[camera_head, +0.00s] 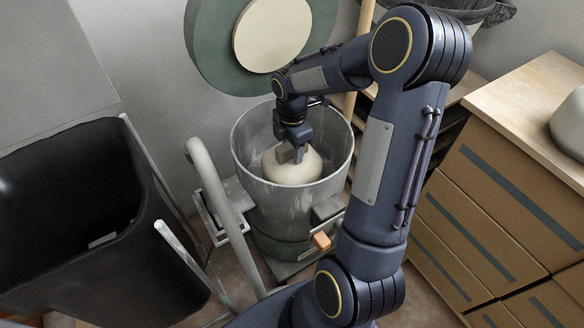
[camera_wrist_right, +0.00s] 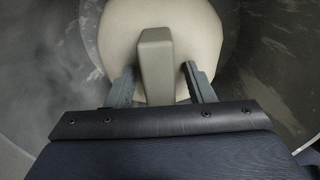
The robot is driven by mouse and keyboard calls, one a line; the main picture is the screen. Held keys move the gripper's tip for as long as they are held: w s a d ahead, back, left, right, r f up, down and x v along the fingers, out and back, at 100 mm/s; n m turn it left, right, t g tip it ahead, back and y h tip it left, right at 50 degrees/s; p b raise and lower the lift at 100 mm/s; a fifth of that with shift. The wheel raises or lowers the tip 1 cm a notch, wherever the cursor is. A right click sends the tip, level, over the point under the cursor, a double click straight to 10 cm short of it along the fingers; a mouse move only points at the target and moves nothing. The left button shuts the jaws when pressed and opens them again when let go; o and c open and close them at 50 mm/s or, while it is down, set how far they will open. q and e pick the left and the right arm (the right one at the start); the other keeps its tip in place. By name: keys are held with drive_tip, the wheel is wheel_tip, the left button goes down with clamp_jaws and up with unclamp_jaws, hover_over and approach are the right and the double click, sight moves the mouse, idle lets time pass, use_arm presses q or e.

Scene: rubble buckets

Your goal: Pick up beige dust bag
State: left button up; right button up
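The beige dust bag (camera_head: 290,170) sits inside a grey metal bucket (camera_head: 247,137). It is round, with a squared neck on top. In the right wrist view the bag (camera_wrist_right: 205,30) fills the top middle, with its neck in front. My right gripper (camera_head: 290,154) points down into the bucket, over the bag's top. In the wrist view the fingers of my right gripper (camera_wrist_right: 160,78) are apart on either side of the neck. A gap shows between the neck and the right-hand finger. My left gripper is out of view.
A large black bin (camera_head: 70,215) stands at the left, with a grey bent tube (camera_head: 215,190) between it and the bucket. A green disc with a cream centre (camera_head: 215,45) is behind the bucket.

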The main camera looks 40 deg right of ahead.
clamp_jaws()
drive_tip(key=shift+r, duration=0.1)
idle(0.4)
